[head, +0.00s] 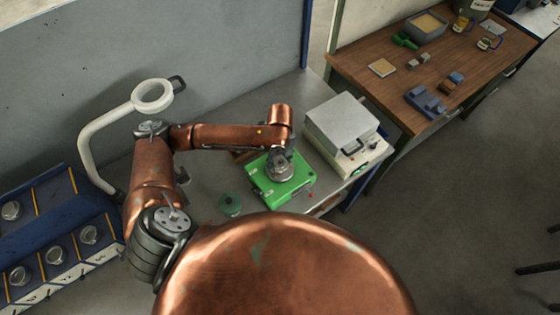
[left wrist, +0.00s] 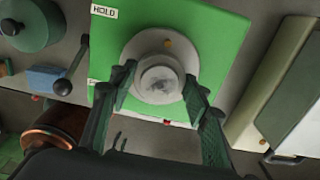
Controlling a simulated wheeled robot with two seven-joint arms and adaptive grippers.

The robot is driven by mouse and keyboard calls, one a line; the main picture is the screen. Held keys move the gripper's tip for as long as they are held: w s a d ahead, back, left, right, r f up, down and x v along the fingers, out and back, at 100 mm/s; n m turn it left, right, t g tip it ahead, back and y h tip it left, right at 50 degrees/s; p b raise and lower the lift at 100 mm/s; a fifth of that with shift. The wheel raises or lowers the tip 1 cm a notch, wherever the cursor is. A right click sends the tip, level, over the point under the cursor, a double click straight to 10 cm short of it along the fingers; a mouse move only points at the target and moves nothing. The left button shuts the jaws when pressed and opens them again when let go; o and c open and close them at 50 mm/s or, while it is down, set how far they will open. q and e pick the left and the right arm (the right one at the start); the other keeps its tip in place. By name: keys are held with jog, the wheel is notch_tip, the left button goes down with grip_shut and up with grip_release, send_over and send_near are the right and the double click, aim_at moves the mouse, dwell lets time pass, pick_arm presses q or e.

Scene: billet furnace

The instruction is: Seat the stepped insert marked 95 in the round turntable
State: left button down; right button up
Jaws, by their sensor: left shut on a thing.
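A green fixture box (head: 264,188) stands on the grey bench; in the left wrist view its green top (left wrist: 220,50) bears a HOLD label. My left gripper (left wrist: 158,88) is low over this top, its dark fingers shut on the sides of a round grey metal piece (left wrist: 160,82), apparently the stepped insert. Around and under it is a wider grey disc (left wrist: 140,48) with an orange dot; I cannot tell whether this is the turntable or a lower step. No number 95 is readable. In the head view the gripper (head: 280,172) is largely hidden by its arm. My right gripper is not seen.
A grey-lidded box (head: 342,122) stands close to the right of the fixture. A small green round pot (head: 230,204) is at its front left. A wooden table (head: 450,60) is far right.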

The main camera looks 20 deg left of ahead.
aim_at(280, 163)
pick_arm(q)
jog(key=shift+f, duration=0.45)
jog(key=c, duration=1.4)
grip_release()
jog(key=shift+o, duration=0.2)
notch_tip(280, 163, up, 8)
jog(key=p, duration=0.9)
jog(key=shift+r, duration=0.15)
notch_tip(280, 163, up, 3)
jog(key=shift+f+p, duration=0.15)
jog(key=shift+p, duration=1)
jog(key=shift+s, duration=0.1)
